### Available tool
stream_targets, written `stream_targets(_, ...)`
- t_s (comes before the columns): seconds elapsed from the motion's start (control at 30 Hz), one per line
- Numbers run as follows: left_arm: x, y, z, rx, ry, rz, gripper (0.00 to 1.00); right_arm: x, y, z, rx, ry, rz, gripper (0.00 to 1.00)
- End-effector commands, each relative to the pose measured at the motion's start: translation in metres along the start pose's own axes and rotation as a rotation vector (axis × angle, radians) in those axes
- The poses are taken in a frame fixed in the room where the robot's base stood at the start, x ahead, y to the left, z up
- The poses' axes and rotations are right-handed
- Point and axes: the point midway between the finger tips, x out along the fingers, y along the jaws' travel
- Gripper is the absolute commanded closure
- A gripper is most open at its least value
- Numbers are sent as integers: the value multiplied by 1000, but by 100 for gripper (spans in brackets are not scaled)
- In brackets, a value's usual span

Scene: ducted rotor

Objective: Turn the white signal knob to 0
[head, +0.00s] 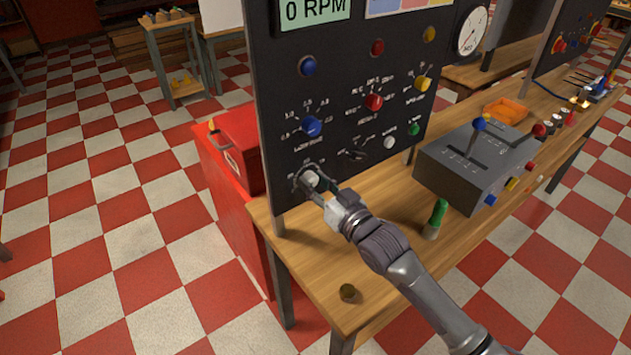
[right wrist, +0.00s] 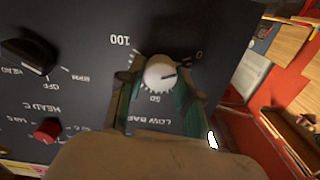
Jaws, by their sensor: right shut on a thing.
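The white signal knob (right wrist: 158,73) is on the dark panel in the right wrist view, with a scale marked 0, 50 and 100 around it. The panel's lettering appears upside down there. A dark pointer line on the knob points right, toward the 0 side of the scale and a little short of the 0. My right gripper (right wrist: 160,94) is shut on the knob, one finger on each side. In the head view, my right gripper (head: 314,182) is at the panel's lower left and partly covers the white knob (head: 309,178). My left gripper is not in view.
The panel (head: 345,60) carries blue, red, yellow, black, white and green controls close by.

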Motion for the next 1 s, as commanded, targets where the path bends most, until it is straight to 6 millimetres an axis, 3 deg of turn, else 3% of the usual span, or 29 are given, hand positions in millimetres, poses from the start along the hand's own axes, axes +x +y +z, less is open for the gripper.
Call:
stream_targets(0.77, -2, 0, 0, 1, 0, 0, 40, 0, 0, 4, -97, -7, 1, 100)
stream_targets(0.8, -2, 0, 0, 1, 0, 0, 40, 0, 0, 3, -96, -7, 1, 59)
stream_targets(0.9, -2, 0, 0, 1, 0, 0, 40, 0, 0, 3, -96, -6, 1, 42)
stream_targets(1.0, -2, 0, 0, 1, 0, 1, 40, 0, 0, 2, -95, -4, 1, 40)
